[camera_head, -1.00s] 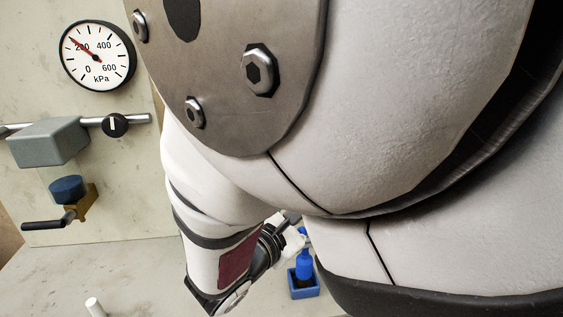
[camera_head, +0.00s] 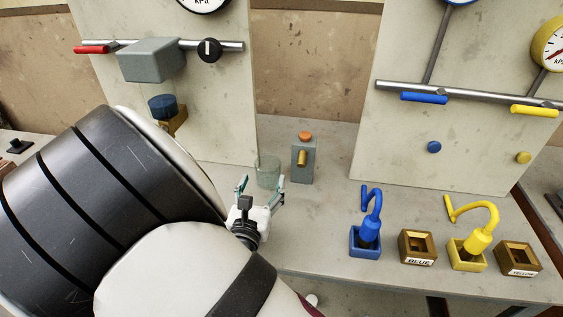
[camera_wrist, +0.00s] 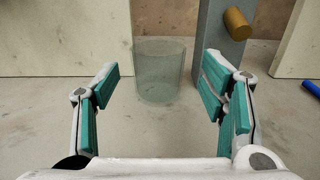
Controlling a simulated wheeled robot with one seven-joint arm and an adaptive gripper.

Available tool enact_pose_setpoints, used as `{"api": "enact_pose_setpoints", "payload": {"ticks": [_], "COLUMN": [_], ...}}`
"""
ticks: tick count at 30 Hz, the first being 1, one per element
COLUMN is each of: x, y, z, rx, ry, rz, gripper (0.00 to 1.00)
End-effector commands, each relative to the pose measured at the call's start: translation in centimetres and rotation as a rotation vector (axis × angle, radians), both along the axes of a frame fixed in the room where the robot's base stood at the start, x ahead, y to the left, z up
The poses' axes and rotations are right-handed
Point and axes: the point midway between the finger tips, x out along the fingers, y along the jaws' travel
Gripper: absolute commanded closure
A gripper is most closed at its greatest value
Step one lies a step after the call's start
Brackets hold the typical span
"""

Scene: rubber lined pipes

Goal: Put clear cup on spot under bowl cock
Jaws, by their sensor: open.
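The clear cup (camera_head: 268,171) stands upright on the bench, just left of a grey post (camera_head: 303,160) with an orange top and a brass nozzle. In the wrist view the cup (camera_wrist: 159,72) is straight ahead, centred between my fingers but beyond their tips. My gripper (camera_head: 259,187) is open and empty, a little in front of the cup. In the wrist view its teal-padded fingers (camera_wrist: 160,90) are spread wide. The grey box (camera_head: 151,60) on the left panel has a brass cock (camera_head: 172,118) with a blue cap below it. The spot under it is hidden by my arm.
A blue hooked hose (camera_head: 371,212) and a yellow one (camera_head: 480,228) stand in holders at the bench's right, beside boxes labelled BLUE (camera_head: 417,246) and YELLOW (camera_head: 517,257). A right panel (camera_head: 400,140) carries pipes and gauges.

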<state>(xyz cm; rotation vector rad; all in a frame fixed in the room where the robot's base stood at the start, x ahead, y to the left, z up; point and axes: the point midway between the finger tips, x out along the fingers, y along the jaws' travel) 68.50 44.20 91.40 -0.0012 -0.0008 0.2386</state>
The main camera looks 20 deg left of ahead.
Motion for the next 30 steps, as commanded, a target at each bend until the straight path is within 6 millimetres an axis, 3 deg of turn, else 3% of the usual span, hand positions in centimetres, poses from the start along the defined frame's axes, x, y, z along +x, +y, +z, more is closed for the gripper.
{"api": "enact_pose_setpoints", "payload": {"ticks": [19, 29, 30], "x": [6.9, 7.5, 7.5], "y": [2.0, 2.1, 2.1], "z": [0.4, 0.4, 0.4], "rx": [0.001, 0.001, 0.001], "ry": [-0.001, 0.001, 0.001], "rz": [-0.001, -0.001, -0.001], "gripper": [0.35, 0.35, 0.44]}}
